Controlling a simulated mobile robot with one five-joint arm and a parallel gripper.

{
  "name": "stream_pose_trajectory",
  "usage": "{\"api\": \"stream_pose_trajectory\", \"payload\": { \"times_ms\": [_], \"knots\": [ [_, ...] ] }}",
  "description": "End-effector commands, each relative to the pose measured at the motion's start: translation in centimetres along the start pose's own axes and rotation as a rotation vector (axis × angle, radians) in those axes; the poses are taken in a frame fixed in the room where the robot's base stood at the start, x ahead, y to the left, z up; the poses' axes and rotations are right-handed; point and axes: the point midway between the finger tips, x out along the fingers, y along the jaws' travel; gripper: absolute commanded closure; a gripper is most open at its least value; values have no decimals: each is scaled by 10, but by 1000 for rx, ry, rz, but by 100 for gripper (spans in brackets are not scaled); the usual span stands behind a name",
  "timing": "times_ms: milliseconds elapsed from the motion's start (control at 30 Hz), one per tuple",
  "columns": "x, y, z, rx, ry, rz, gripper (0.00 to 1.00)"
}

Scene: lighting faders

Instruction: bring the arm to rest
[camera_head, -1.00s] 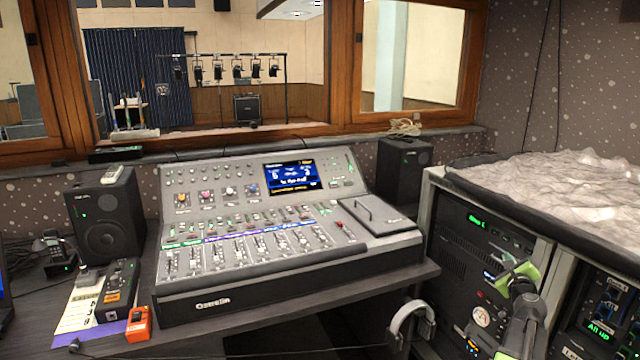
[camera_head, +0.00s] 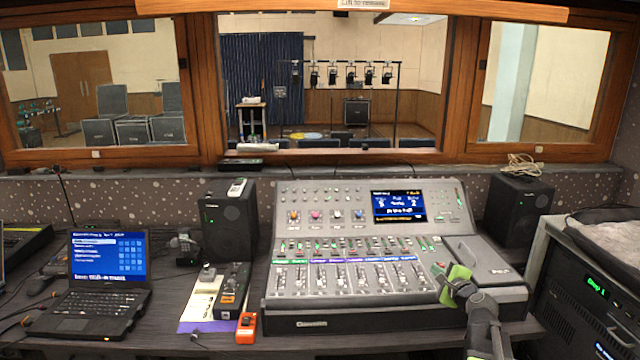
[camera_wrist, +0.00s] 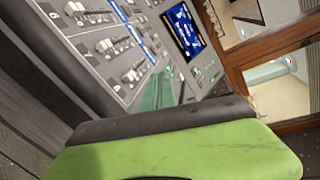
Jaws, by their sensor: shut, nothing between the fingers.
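My gripper (camera_head: 447,276), with green fingers, is at the front right of the lighting console (camera_head: 350,312) in the head view. It is shut with nothing held. The grey console has rows of faders and a lit blue screen (camera_head: 399,205). In the wrist view a green finger (camera_wrist: 180,155) fills the lower part, tilted against the console's faders and screen (camera_wrist: 183,30) behind it. I cannot tell from these views how far the gripper is from the console surface.
A laptop (camera_head: 95,285), a black speaker (camera_head: 229,222) and an orange device (camera_head: 246,328) stand left of the console. Another speaker (camera_head: 517,215) stands behind right. A rack (camera_head: 590,290) borders the right side. A wooden-framed window runs across the back.

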Motion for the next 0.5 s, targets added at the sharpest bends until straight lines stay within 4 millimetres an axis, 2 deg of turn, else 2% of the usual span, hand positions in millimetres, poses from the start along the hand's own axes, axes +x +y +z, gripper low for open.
{"api": "stream_pose_trajectory", "payload": {
  "times_ms": [33,167,300,400,467,500],
  "knots": [
    [2,5,39,-63,-45,51,100],
    [3,42,121,-262,-158,194,100],
    [-15,94,201,-533,-297,373,100],
    [-44,137,246,-784,-411,533,100],
    [-71,166,261,-968,-488,654,100],
    [-92,184,260,-1101,-537,748,100]
  ]
}}
